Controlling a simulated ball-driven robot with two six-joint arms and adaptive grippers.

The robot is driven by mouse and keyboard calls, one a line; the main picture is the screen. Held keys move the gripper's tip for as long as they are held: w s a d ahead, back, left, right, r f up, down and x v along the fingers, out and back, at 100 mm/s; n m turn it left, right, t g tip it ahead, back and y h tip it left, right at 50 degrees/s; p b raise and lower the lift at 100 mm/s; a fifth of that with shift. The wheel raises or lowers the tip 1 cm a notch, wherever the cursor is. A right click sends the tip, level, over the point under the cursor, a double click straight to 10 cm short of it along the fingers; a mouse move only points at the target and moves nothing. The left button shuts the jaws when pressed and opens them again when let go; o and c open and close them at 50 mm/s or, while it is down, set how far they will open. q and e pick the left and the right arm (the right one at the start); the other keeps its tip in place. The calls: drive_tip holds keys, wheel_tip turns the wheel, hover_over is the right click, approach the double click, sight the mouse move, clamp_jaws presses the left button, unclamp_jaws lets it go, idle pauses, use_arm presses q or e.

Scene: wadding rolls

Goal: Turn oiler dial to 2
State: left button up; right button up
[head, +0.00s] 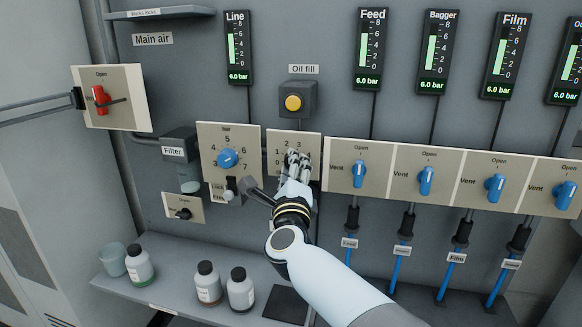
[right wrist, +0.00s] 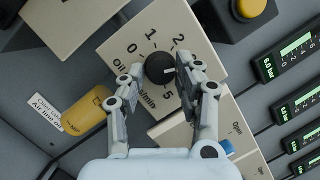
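The oiler dial is a black knob (right wrist: 160,68) on a beige plate (head: 276,141) under the yellow oil-fill button. In the right wrist view the printed 0, 1, 2 and 5 show around it; the numbers between 2 and 5 are hidden behind a finger. The knob's small white mark points right, past the 2. My right gripper (head: 296,160) is at the dial and hides it in the head view. In the right wrist view its fingers (right wrist: 160,72) straddle the knob, with a gap at the left finger; the right finger is close, contact unclear. My left gripper is not in view.
A blue pressure knob (head: 228,159) sits left of the oiler plate, with a lock lever below. The yellow oil-fill button (head: 293,103) is above. Blue vent valves (head: 359,173) line the right. Bottles (head: 241,289) stand on the shelf (head: 180,309) below.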

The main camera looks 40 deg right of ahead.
clamp_jaws()
use_arm(q)
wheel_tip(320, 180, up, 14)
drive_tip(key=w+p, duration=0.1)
drive_tip(key=p, duration=1.3)
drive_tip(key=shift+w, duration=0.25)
use_arm(e)
drive_tip(key=shift+s+r+n+g+y, duration=0.1)
drive_tip(key=shift+n+g+y, duration=0.25)
drive_tip(key=shift+n, duration=1.2)
drive_tip(key=shift+r+n+g+y, duration=0.15)
drive_tip(key=shift+n+y, duration=0.35)
drive_tip(key=shift+n, duration=1.1)
drive_tip(key=shift+s+f+n+g+y, duration=0.1)
drive_tip(key=shift+n+g+y, duration=0.3)
drive_tip(key=shift+n, duration=1.15)
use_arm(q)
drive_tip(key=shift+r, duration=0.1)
use_arm(e)
drive_tip(key=shift+o, duration=2.4)
unclamp_jaws()
drive_tip(key=shift+w+r, duration=0.1)
